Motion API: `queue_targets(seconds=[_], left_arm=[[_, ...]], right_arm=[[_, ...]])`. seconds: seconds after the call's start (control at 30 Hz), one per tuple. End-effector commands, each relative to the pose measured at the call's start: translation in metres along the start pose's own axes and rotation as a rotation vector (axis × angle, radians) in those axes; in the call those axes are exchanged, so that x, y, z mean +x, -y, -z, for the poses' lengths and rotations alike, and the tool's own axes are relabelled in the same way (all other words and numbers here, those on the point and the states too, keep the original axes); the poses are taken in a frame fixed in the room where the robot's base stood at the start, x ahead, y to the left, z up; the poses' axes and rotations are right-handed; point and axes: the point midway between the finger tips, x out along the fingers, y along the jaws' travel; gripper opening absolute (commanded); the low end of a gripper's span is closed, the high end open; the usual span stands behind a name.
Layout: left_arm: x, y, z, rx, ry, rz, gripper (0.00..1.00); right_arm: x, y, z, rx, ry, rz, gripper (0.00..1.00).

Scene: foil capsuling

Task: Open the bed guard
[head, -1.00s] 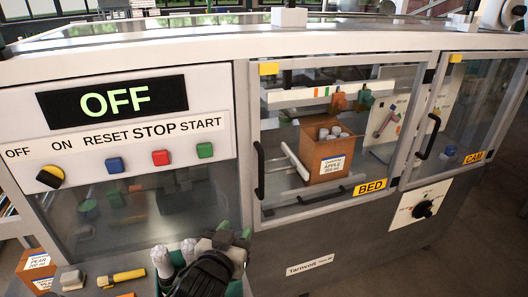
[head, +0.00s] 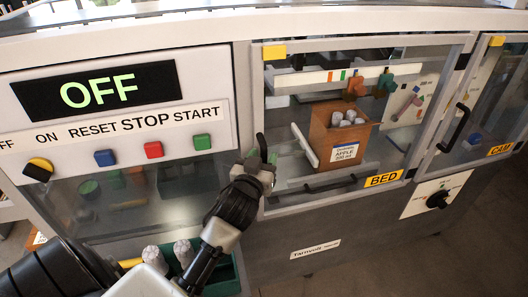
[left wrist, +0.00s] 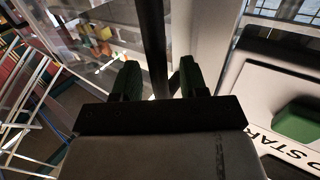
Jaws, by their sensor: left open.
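The bed guard (head: 285,165) is a clear framed door with a yellow BED label (head: 384,179). It stands closed in the head view. A black upright handle (head: 262,146) is at its left edge. My left gripper (head: 262,162) is at that handle, its jaws open. In the left wrist view, the dark handle bar (left wrist: 154,45) runs between the two green fingertips (left wrist: 158,75), with a gap on either side. Its lower part is hidden behind my gripper in the head view. My right gripper is not in view.
The display (head: 98,92) reads OFF above several buttons and a knob (head: 38,168). An Apple carton (head: 343,145) holding capsules is behind the guard. The CAM guard (head: 490,95) is to the right.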

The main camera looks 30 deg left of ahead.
Motion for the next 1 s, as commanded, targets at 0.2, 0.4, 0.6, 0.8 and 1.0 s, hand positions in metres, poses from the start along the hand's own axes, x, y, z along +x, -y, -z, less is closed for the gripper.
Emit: queue_targets(seconds=[0.2,0.4,0.6,0.8,1.0], left_arm=[[0.011,0.0,0.0,0.001,-0.001,0.0,0.43],[0.011,0.0,0.0,0.001,0.0,0.0,0.43],[0.01,0.0,0.0,0.001,0.0,0.0,0.14],[0.01,0.0,0.0,0.001,0.0,0.0,0.0],[0.011,-0.001,0.0,0.0,0.0,0.001,0.0]], right_arm=[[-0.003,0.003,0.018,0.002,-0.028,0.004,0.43],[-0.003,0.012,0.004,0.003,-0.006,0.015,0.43],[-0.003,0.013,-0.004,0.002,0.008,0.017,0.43],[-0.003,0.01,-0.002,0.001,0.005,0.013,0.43],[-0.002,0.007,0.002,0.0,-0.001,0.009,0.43]])
